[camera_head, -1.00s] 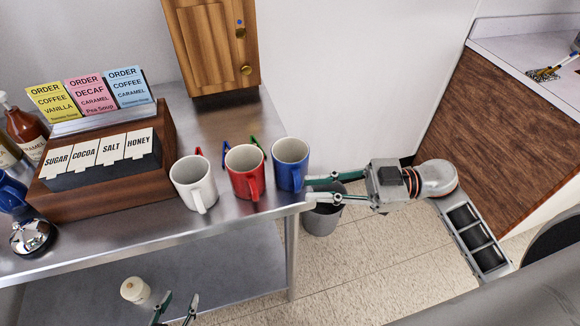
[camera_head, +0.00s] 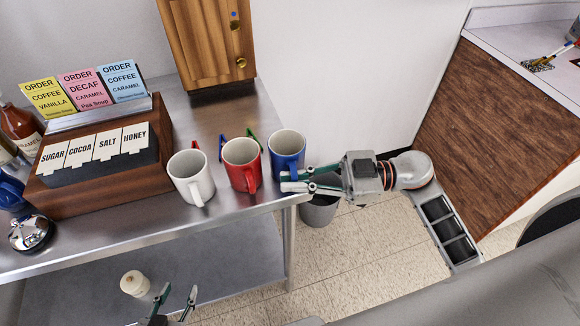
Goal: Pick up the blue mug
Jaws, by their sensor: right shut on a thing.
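The blue mug (camera_head: 288,147) stands upright near the right end of the steel counter, beside a red mug (camera_head: 240,160) and a white mug (camera_head: 190,178). My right gripper (camera_head: 288,181) reaches in from the right, its fingertips shut on the blue mug at its lower front, where the handle is. The fingers hide part of that handle. The mug still appears to rest on the counter. My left gripper (camera_head: 176,296) is low at the bottom edge, below counter height, with its fingers apart and empty.
A wooden condiment box (camera_head: 110,170) and order cards (camera_head: 85,90) stand at left, with a bell (camera_head: 32,233) and another blue mug (camera_head: 10,190) at the left edge. A wooden cabinet (camera_head: 208,40) is behind. A bin (camera_head: 318,210) stands beyond the counter's right end.

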